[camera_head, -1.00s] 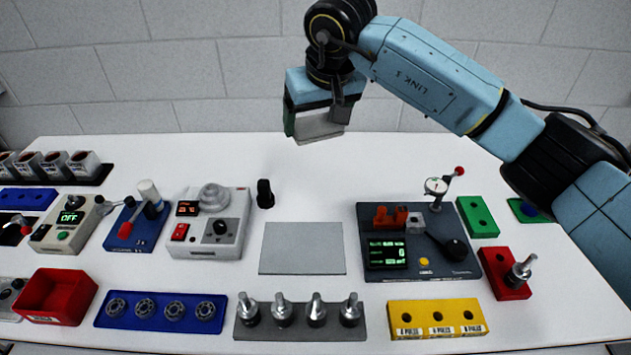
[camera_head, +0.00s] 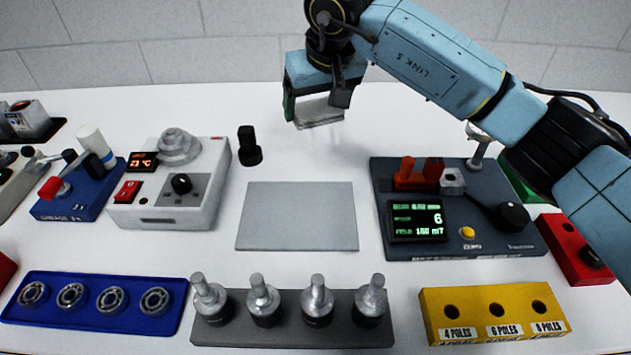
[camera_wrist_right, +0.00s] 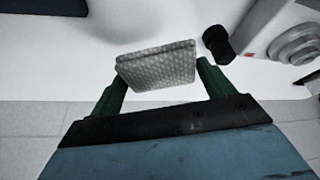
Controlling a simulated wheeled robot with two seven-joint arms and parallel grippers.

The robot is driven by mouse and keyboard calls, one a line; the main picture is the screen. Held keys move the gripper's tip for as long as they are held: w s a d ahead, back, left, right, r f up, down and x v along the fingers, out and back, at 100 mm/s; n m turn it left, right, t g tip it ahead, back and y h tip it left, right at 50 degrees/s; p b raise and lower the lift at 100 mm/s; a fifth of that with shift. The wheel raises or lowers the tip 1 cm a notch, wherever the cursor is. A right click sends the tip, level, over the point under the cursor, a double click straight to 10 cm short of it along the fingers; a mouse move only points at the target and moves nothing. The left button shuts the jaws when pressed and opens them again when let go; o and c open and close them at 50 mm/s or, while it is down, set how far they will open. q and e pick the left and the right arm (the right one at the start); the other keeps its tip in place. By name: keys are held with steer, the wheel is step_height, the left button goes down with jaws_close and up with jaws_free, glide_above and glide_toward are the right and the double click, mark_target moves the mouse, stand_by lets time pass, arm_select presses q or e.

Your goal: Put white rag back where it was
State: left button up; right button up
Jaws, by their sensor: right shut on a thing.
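The white rag (camera_head: 320,114) is a small folded cloth with a fine woven texture, seen more clearly in the right wrist view (camera_wrist_right: 157,66). My right gripper (camera_head: 316,106) is shut on it, with a green finger at each side. It holds the rag over the back of the white table, near the wall. In the right wrist view the gripper (camera_wrist_right: 158,88) points at the bare white table top, and I cannot tell how high the rag is. My left gripper is not in view.
A bare grey mat (camera_head: 297,230) lies mid-table. A black upright piece (camera_head: 249,147) stands behind its left corner. A white heater box (camera_head: 160,211) is left, a dark display unit (camera_head: 500,238) right. A dark rack (camera_head: 290,335) of silver-topped parts and a yellow block (camera_head: 470,300) are in front.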

mark_target(314, 164)
steer(key=shift+f+b, duration=0.45)
steer(key=shift+f, duration=0.35)
step_height(314, 164, down, 10)
steer(key=shift+b, duration=0.8)
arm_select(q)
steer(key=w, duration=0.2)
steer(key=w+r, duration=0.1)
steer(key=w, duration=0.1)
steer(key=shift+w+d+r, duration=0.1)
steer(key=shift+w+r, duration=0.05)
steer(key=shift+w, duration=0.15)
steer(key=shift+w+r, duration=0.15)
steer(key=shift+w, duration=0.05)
arm_select(e)
steer(key=shift+f, duration=0.1)
steer(key=o, duration=0.8)
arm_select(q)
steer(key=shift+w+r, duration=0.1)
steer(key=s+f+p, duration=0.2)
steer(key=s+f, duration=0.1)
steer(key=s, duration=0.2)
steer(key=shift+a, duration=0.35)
arm_select(e)
steer(key=v, duration=1.2)
